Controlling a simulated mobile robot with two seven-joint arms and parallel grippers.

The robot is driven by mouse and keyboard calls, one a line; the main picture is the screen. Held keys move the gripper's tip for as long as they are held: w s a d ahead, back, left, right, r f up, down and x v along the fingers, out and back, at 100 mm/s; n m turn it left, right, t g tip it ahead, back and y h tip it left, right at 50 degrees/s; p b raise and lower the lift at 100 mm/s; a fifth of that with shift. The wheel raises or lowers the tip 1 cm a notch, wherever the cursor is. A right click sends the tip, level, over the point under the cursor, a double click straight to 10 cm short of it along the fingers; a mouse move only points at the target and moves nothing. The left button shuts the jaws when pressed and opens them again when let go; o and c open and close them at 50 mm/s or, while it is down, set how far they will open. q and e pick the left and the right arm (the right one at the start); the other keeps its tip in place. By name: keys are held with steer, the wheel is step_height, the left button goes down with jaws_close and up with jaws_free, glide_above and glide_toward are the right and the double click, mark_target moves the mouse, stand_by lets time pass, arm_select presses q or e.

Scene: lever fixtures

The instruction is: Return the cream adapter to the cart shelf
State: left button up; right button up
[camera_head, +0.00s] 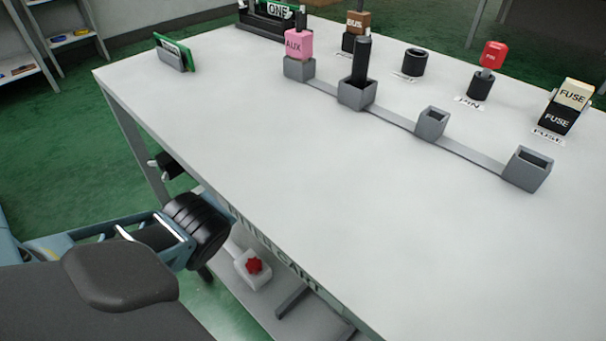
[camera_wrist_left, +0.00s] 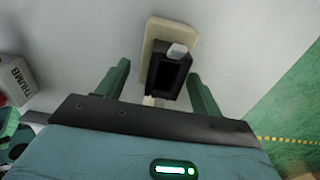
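In the left wrist view a cream piece (camera_wrist_left: 157,42), which looks like the cream adapter, stands with a dark rectangular socket-like body (camera_wrist_left: 168,77) and a small pale tab on its front. My left gripper (camera_wrist_left: 161,82) has its two green fingers apart, one on each side of this piece. I see no clear contact between fingers and piece. In the head view my left arm reaches down beside the cart's near edge, and its gripper is hidden there. My right gripper is in neither view. The cart's lower shelf (camera_head: 226,297) shows partly below the cart top.
The cart top (camera_head: 230,130) carries a pink AUX block (camera_head: 298,44), a black post (camera_head: 361,60), grey sockets, a red-topped pin (camera_head: 493,54) and a cream-and-black FUSE block (camera_head: 573,93). A white box with a red knob (camera_head: 254,266) sits low beside my arm. The top's near middle is clear.

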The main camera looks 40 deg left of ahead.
arm_select(q)
steer(key=shift+r, duration=0.15)
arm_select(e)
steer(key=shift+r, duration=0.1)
arm_select(q)
step_height(320, 180, up, 8)
steer(key=p, duration=0.5)
steer(key=shift+f, duration=0.2)
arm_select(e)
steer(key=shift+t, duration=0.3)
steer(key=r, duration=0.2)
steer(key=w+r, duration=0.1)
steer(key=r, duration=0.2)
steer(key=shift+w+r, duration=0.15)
